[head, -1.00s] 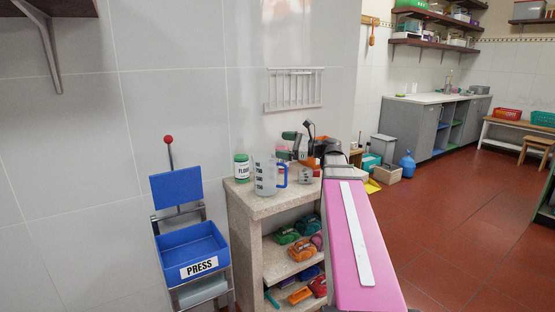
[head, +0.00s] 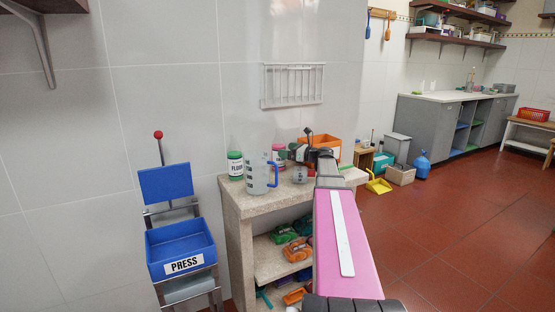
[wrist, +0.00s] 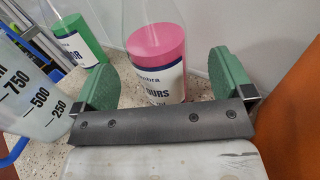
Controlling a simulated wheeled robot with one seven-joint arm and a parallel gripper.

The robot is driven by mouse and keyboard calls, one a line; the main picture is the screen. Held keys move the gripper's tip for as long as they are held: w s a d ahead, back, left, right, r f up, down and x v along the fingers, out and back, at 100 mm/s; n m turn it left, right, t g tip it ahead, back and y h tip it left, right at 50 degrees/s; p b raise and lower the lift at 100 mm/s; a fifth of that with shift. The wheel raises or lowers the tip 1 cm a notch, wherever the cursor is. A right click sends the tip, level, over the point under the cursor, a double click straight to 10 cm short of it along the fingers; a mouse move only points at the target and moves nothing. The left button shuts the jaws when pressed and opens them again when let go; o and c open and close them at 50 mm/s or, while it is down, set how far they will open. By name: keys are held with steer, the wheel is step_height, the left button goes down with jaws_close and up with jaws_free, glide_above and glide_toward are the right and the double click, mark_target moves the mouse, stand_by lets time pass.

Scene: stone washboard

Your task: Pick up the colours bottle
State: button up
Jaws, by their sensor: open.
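The lower part of the bottle is hidden behind the dark gripper bar. In the head view my arm partly covers the counter's right side.
An orange box (head: 322,143) is close on the right. The wall is behind. The counter (head: 240,205) has bare stone at its front.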

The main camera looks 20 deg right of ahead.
steer(key=x, duration=0.4)
steer(key=shift+w+a+r, duration=0.15)
steer(key=shift+w+a, duration=0.05)
steer(key=shift+a, duration=0.15)
steer(key=c, duration=1.3)
